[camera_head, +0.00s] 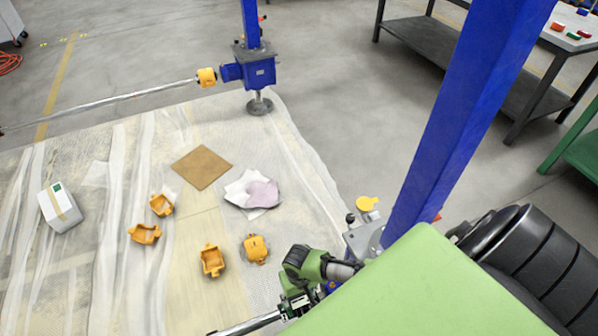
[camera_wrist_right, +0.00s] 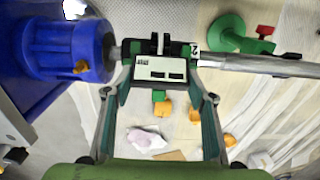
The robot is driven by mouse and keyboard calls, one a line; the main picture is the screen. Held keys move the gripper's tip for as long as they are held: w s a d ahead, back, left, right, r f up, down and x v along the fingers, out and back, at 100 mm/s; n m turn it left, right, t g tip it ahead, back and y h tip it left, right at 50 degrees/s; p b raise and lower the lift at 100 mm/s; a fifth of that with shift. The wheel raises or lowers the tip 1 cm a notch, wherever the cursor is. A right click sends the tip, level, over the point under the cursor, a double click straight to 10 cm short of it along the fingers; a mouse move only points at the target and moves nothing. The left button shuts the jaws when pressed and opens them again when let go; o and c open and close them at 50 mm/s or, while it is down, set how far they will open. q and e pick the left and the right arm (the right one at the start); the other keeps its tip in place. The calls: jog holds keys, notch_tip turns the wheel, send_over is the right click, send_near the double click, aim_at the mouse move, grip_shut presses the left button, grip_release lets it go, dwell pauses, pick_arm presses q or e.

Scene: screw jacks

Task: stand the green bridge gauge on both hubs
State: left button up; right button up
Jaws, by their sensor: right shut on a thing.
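My right gripper (camera_wrist_right: 160,78) is shut on the green bridge gauge (camera_wrist_right: 158,69), which has a pale display face and dark feet. In the right wrist view the gauge lies across the line between the blue motor-like housing (camera_wrist_right: 68,50) on the left and the steel shaft (camera_wrist_right: 260,65) on the right. The hubs are mostly hidden behind the gauge; I cannot tell whether its feet touch them. In the head view my right gripper (camera_head: 301,286) is low, beside the near end of the shaft (camera_head: 250,325), partly covered by my green arm. My left gripper is not in view.
Several orange covers (camera_head: 212,261), a brown sheet (camera_head: 201,167), a cloth (camera_head: 255,190) and a white box (camera_head: 60,207) lie on the sheeted floor. A blue post (camera_head: 465,110) rises close by. A green stand with a red knob (camera_wrist_right: 232,32) is near the shaft.

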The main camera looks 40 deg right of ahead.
jog(key=shift+f+b, duration=0.3)
jog(key=shift+f, duration=0.15)
jog(key=o, duration=1.5)
notch_tip(320, 180, up, 12)
jog(key=shift+r, duration=0.1)
